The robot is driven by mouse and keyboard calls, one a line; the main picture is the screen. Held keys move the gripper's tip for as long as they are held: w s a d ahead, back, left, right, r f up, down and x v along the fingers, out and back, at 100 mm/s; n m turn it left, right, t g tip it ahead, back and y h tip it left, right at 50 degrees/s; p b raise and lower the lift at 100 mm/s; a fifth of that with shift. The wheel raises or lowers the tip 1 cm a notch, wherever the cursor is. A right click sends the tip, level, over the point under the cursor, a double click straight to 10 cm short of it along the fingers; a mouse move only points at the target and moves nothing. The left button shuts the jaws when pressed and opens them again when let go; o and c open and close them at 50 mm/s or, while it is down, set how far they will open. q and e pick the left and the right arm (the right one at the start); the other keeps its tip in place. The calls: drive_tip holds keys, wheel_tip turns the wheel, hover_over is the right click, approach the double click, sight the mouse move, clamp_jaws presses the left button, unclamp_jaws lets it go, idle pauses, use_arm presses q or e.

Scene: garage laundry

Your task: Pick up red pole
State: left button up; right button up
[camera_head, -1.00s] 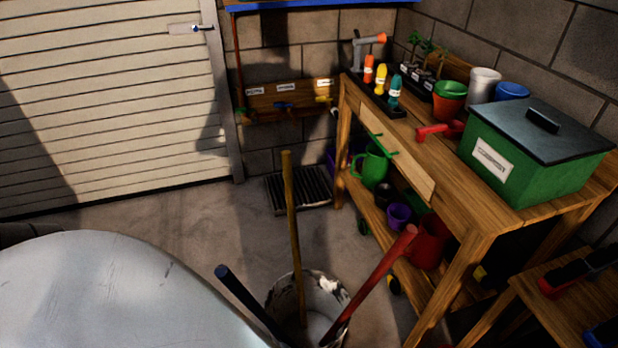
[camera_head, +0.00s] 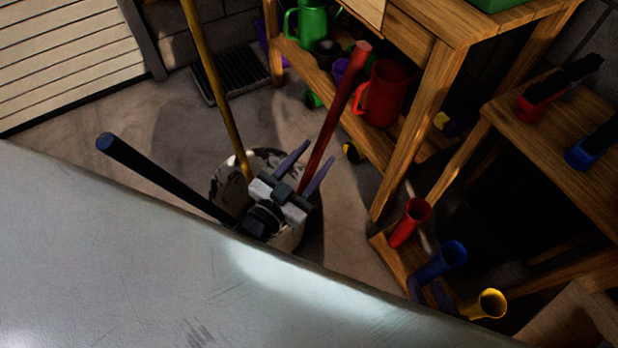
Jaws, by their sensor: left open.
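The red pole (camera_head: 335,110) leans up and right out of a paint-stained bucket (camera_head: 227,180). A yellow-brown pole (camera_head: 212,80) and a dark blue pole (camera_head: 160,175) stand in the same bucket. My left gripper (camera_head: 307,165) is open over the bucket. Its two purple fingers appear on either side of the red pole's lower part; I cannot tell whether they touch it. The pole's lower end is hidden behind the gripper. Two purplish tips, seemingly my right gripper (camera_head: 427,292), show at the lower right, mostly hidden behind the pale surface's edge.
A large pale rounded surface (camera_head: 120,250) fills the lower left. A wooden workbench (camera_head: 440,110) with a red jug (camera_head: 388,93) on its shelf stands behind the red pole. Red (camera_head: 409,222), blue (camera_head: 445,260) and yellow (camera_head: 487,303) holders sit at right.

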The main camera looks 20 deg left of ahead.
sight(323, 146)
use_arm(q)
drive_tip(key=x, duration=0.3)
drive_tip(key=shift+w+b, duration=0.25)
drive_tip(key=shift+b, duration=0.05)
drive_tip(key=shift+a+b+x, duration=0.2)
drive_tip(key=shift+b+x, duration=0.25)
drive_tip(key=shift+x, duration=0.9)
drive_tip(key=shift+a+b+x, duration=0.2)
drive_tip(key=shift+b+x, duration=0.25)
drive_tip(key=shift+x, duration=0.85)
drive_tip(key=shift+r, duration=0.1)
clamp_jaws()
use_arm(e)
drive_tip(key=shift+w+a+f+n+g, duration=0.3)
drive_tip(key=shift+w+a+f+g, duration=0.25)
drive_tip(key=shift+a+f, duration=0.25)
